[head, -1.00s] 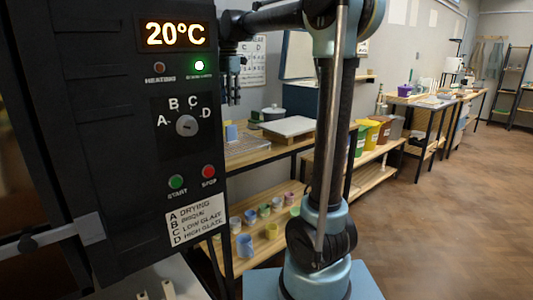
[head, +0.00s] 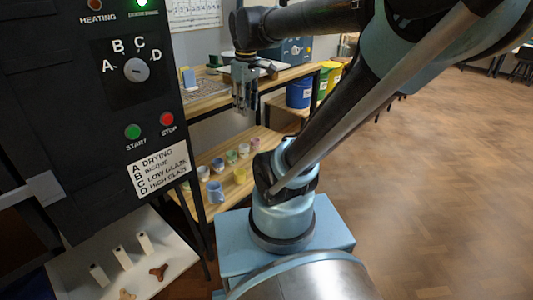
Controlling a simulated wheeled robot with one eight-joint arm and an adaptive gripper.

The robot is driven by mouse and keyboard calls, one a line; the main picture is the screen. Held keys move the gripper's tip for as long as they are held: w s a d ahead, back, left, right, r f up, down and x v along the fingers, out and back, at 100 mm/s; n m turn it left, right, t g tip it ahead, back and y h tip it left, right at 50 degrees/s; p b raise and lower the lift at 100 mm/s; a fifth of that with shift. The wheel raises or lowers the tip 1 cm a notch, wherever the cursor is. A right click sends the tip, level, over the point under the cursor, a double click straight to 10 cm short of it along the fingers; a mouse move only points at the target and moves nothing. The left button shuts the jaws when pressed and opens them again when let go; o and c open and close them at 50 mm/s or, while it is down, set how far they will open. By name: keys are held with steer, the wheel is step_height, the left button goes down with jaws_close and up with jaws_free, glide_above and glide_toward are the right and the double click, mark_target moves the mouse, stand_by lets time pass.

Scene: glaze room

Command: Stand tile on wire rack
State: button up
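A wire rack (head: 207,91) lies on the wooden shelf top behind the black kiln panel. A small blue tile-like piece (head: 189,78) stands upright at the rack's left part, close to the panel edge. My gripper (head: 245,107) hangs with its fingers pointing down, to the right of the rack in the picture. The fingers are small and dark, so their opening is unclear. I cannot make out a tile between them.
The kiln control panel (head: 130,100) fills the left. Cups (head: 215,191) stand on the lower shelf. A white slab (head: 165,250) with posts is at bottom left. A blue bucket (head: 299,92) stands beyond the shelf. The floor (head: 430,200) at right is clear.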

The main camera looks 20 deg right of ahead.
steer(key=s+d+f+m, duration=0.2)
steer(key=s+f+m, duration=0.2)
steer(key=f, duration=0.3)
steer(key=s+d+f+m, duration=0.2)
steer(key=s+f+m, duration=0.2)
steer(key=s+f, duration=0.2)
steer(key=shift+d+f+t, duration=0.3)
steer(key=shift+d+f, duration=0.05)
steer(key=shift+d, duration=0.05)
stand_by(0.3)
